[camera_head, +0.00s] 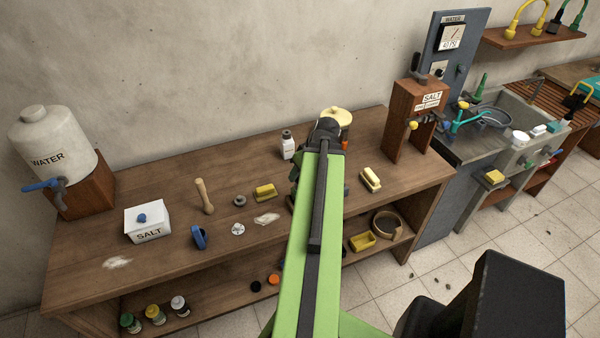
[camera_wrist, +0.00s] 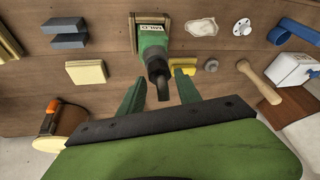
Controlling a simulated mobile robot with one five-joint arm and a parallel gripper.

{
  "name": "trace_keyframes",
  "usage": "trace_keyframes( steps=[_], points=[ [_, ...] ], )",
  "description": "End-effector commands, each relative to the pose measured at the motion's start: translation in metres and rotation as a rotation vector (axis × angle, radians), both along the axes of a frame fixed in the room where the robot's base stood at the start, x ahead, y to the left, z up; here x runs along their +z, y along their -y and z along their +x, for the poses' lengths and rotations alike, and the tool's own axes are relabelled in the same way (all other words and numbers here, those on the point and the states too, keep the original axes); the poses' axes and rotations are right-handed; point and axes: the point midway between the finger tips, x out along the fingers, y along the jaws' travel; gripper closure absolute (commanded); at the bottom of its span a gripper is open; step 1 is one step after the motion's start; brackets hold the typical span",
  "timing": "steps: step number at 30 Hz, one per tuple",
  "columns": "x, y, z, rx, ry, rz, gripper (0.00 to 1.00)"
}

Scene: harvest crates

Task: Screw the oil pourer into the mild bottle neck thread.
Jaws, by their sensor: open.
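In the wrist view a green bottle (camera_wrist: 153,46) labelled MILD points toward the camera, next to a wooden upright piece. A black, spout-like piece that looks like the oil pourer (camera_wrist: 160,80) is at its neck end. The frame does not show whether it is threaded in or only resting there. My gripper (camera_wrist: 159,74) is open, with one green finger on each side of the black piece and gaps visible. In the head view my green arm hides the bottle and most of the gripper.
The wooden bench (camera_head: 160,262) carries a salt box (camera_head: 148,223), a pestle (camera_head: 203,196), yellow blocks (camera_head: 265,191), a white bottle (camera_head: 288,145) and a wooden salt dispenser (camera_head: 415,118). A round yellow-topped item (camera_head: 337,116) stands close behind my gripper. The bench's front left has free room.

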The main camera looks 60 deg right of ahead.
Motion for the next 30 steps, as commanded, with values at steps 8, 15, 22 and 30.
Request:
trace_keyframes(
  steps=[8, 15, 22, 30],
  points=[
    [0.0001, 0.0004, 0.0002, 0.104, 0.001, 0.0, 0.6],
    [0.0002, 0.0009, 0.0011, 0.253, 0.001, 0.0, 0.6],
    [0.0001, 0.0012, 0.0012, 0.288, 0.001, 0.0, 0.6],
    [0.0001, -0.0007, 0.0009, 0.405, 0.001, -0.001, 0.6]
  ],
)
